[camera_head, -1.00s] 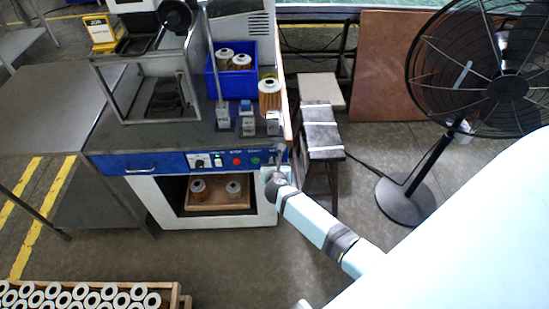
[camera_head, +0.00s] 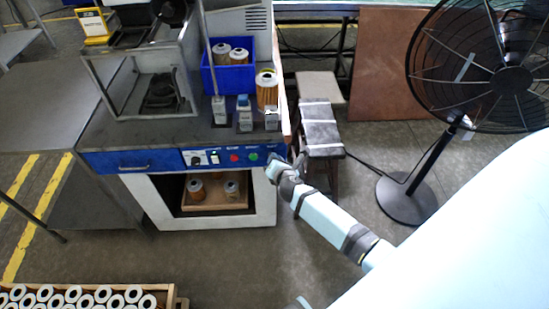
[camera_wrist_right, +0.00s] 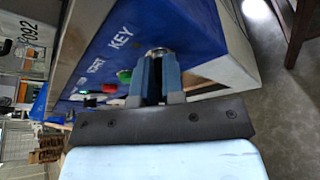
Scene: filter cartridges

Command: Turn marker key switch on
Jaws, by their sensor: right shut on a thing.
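The marker key switch (camera_wrist_right: 158,52) shows in the right wrist view as a silver round part under the printed word KEY, on a blue panel. My right gripper (camera_wrist_right: 156,75) is shut at it, its two fingers closed on the key; the key itself is mostly hidden between them, so its turn angle cannot be read. In the head view my right gripper (camera_head: 272,164) reaches the right end of the blue control panel (camera_head: 130,160), and hides the switch there. My left gripper is not in view.
Red (camera_head: 234,157) and green (camera_head: 254,157) buttons sit left of the gripper. Cartridges stand on the machine top and in a blue bin (camera_head: 232,78). A stool (camera_head: 320,128) and black fan (camera_head: 510,85) stand right.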

